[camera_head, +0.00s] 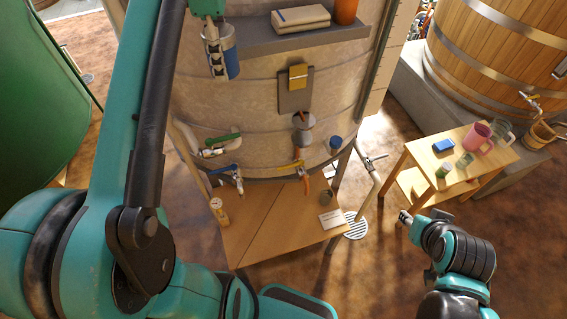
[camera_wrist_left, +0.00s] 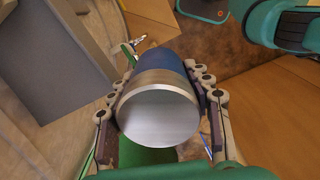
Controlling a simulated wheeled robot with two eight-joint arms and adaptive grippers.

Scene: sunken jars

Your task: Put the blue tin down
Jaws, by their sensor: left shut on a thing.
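The blue tin (camera_head: 233,63) has a blue body and a bare silver metal end. My left gripper (camera_head: 216,55) is shut on it, up in front of the big metal tank and just left of the grey shelf. In the left wrist view the tin (camera_wrist_left: 158,112) sits between the two fingers, its round silver end facing the camera. Its far side is hidden. My right gripper (camera_head: 406,217) shows only in part at the lower right, near the small table, and its jaws are not clear.
The grey shelf (camera_head: 275,41) holds a pale book-like block (camera_head: 300,18) and an orange cup (camera_head: 346,10). Below, a wooden table (camera_head: 265,225) has small items and bare middle boards. A small wooden table (camera_head: 420,157) at right carries mugs and glasses. Taps stick out of the tank.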

